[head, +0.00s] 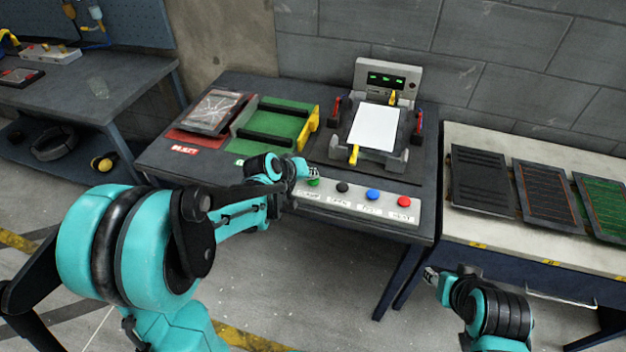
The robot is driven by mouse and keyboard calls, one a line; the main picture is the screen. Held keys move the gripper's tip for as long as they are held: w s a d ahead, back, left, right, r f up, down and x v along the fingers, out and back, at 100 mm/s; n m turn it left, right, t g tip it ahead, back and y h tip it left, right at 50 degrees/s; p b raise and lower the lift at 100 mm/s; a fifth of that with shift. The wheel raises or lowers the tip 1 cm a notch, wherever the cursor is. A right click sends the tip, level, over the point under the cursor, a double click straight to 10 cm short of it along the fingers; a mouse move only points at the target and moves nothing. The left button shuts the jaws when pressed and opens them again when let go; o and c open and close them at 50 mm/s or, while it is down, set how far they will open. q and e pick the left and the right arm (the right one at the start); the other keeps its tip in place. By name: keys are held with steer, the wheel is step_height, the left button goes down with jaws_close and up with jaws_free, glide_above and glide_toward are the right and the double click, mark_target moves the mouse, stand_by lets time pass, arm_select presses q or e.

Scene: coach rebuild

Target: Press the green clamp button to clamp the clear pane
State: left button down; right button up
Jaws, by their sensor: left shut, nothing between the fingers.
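The green clamp button (314,182) is the leftmost of several buttons on a pale strip at the table's front edge. My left gripper (310,172) is shut and empty at the green button and partly covers it. I cannot tell whether it touches the button. The clear pane is hard to make out; a white sheet-like panel (374,127) lies in the clamp fixture (371,156), between red-handled side clamps. My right gripper (432,275) is low in front of the tables, well apart from the buttons. I cannot tell whether it is open or shut.
Black (342,187), blue (373,195) and red (404,201) buttons sit right of the green one. A cracked panel (213,111) lies on a red mat beside a green rack (272,125). Dark panels (482,180) lie on the right bench. A grey display unit (387,78) stands behind the fixture.

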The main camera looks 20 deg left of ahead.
mark_target(311, 182)
arm_select(q)
steer(key=shift+f, duration=0.25)
stand_by(0.4)
steer(key=shift+r+p, duration=0.55)
steer(key=shift+r, duration=0.4)
step_height(311, 182, up, 5)
steer(key=p, duration=0.4)
steer(key=shift+s, duration=0.1)
stand_by(0.5)
